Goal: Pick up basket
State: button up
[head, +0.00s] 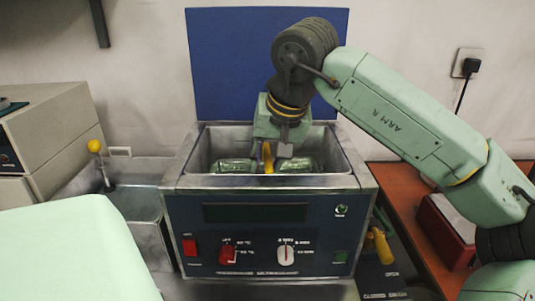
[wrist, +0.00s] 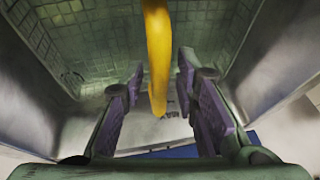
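The basket (head: 235,166) is a greenish mesh basket inside the metal tank of the ultrasonic cleaner (head: 265,235). Its yellow handle (head: 267,157) stands up at the middle. My gripper (head: 277,148) reaches down into the tank from above, at the handle. In the wrist view, the basket's mesh walls (wrist: 75,45) fill the top. The yellow handle (wrist: 157,60) passes between the two purple-padded fingers of my gripper (wrist: 161,75). The fingers are open, with gaps on both sides of the handle. The basket's lower part is hidden in the tank.
A second small tank (head: 140,210) with a yellow-topped handle (head: 95,147) stands at left. A blue panel (head: 235,60) rises behind the cleaner. A beige box (head: 55,135) is at far left, and a red box (head: 445,230) sits on the right-hand table.

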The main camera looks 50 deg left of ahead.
grip_shut()
dwell(0.8)
